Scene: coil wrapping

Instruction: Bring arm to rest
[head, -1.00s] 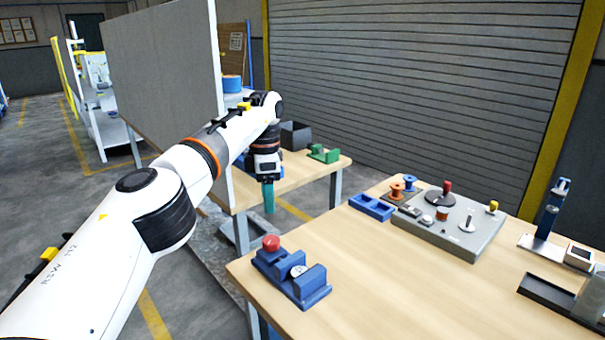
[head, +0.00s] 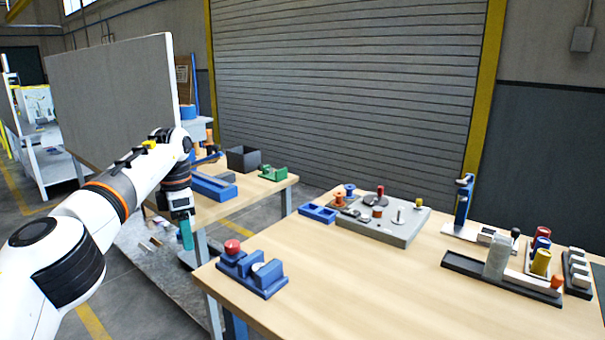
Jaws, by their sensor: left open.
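My left arm comes in from the left in the head view. Its gripper (head: 186,234) points down, with teal fingers, in front of the gap between the two tables. It is open, and I see nothing in it. It hangs to the left of a blue fixture with a red knob (head: 232,247) on the near table, apart from it. My right arm and gripper are not in view.
The near wooden table (head: 380,285) has a clear middle. A grey winding plate (head: 385,232), orange spools (head: 338,200) and a blue tray (head: 318,214) stand at its back. A dark rack (head: 490,278) is at right. A back table (head: 232,208) and grey panel (head: 110,100) are behind my arm.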

